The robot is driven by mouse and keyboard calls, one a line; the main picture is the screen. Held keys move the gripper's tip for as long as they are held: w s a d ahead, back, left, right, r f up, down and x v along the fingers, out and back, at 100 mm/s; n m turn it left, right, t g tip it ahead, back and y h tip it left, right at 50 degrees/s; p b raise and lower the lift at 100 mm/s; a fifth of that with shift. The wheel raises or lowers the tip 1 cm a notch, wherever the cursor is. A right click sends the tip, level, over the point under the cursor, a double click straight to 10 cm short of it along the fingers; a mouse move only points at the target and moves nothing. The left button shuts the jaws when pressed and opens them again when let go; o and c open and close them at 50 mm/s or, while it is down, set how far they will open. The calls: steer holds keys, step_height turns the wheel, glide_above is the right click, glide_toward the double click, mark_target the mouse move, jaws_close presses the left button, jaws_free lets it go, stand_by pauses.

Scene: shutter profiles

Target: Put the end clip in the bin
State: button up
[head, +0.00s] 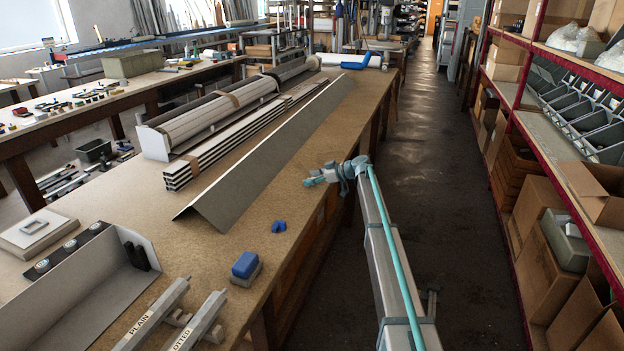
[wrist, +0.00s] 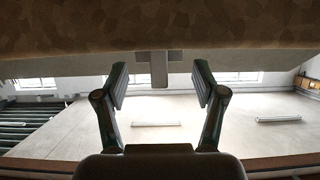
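My gripper (head: 318,178) is above the right edge of the long bench, pointing left. In the wrist view my gripper (wrist: 160,85) has its two fingers wide apart. A grey T-shaped form (wrist: 158,68) shows between them; I cannot tell what it is. A small blue piece (head: 279,226), perhaps the end clip, lies on the bench nearer the camera than my gripper and apart from it. A small black open bin (head: 95,151) stands beyond the bench's left side; I cannot tell whether it is the task's bin.
A long grey angled profile (head: 270,145) lies left of my gripper. A blue block on a grey base (head: 245,268), an open white-walled tray (head: 65,295) and two labelled bars (head: 155,315) are at the near end. Shelves (head: 560,150) stand right, across a clear aisle.

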steer(key=shift+r+p, duration=0.1)
steer(key=shift+p, duration=0.6)
